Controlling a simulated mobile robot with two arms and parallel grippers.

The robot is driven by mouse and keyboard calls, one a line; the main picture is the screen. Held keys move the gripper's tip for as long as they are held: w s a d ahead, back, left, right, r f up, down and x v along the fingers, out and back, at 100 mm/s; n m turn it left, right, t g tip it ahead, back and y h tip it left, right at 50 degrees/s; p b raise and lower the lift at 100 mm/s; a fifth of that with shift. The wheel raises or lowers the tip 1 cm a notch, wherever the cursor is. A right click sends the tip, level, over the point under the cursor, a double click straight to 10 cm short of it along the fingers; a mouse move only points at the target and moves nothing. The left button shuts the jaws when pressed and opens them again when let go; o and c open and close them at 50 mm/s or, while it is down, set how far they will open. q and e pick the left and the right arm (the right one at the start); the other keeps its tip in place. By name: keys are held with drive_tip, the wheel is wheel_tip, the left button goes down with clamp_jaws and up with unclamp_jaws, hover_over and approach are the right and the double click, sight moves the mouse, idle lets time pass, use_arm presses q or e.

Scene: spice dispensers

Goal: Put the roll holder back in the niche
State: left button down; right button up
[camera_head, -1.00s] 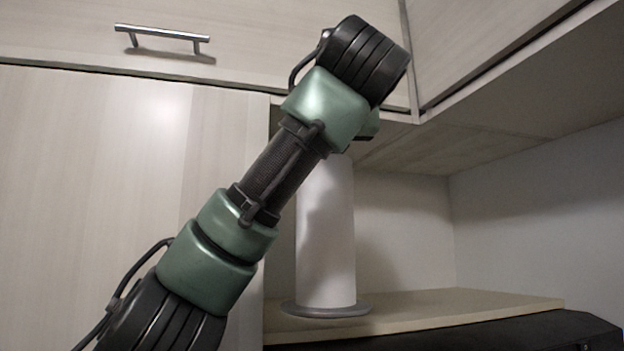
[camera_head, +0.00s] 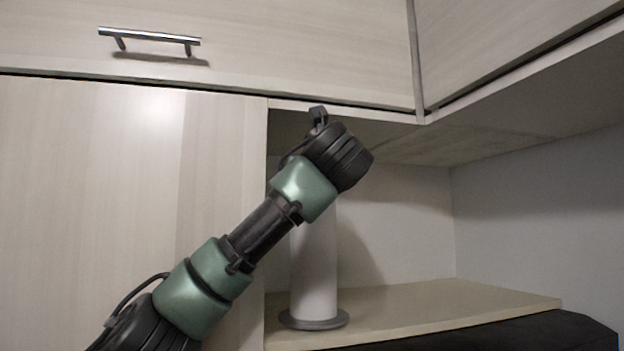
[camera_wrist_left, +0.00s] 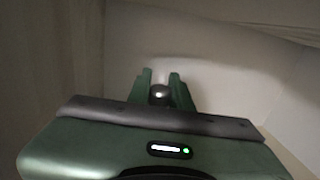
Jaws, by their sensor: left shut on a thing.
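The roll holder is a tall white paper roll (camera_head: 313,270) on a round grey base (camera_head: 313,321). It is upright in the left part of the niche (camera_head: 395,215), close to the left cabinet panel. The base is at the level of the shelf (camera_head: 450,300); I cannot tell whether it touches. My left arm hides the roll's top in the head view. In the left wrist view my left gripper (camera_wrist_left: 160,88) is shut on the holder's round metal knob (camera_wrist_left: 159,94). My right gripper is in neither view.
A closed cabinet door (camera_head: 130,200) stands left of the niche. Upper cabinets, one with a bar handle (camera_head: 150,40), hang low above it. A black surface (camera_head: 500,333) lies below the shelf's front edge. The shelf right of the holder is bare.

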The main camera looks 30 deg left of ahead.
use_arm(q)
drive_tip(key=shift+a+f, duration=0.1)
drive_tip(key=shift+f, duration=0.05)
drive_tip(key=shift+f, duration=0.1)
drive_tip(key=c, duration=1.3)
unclamp_jaws()
drive_tip(key=shift+s, duration=0.1)
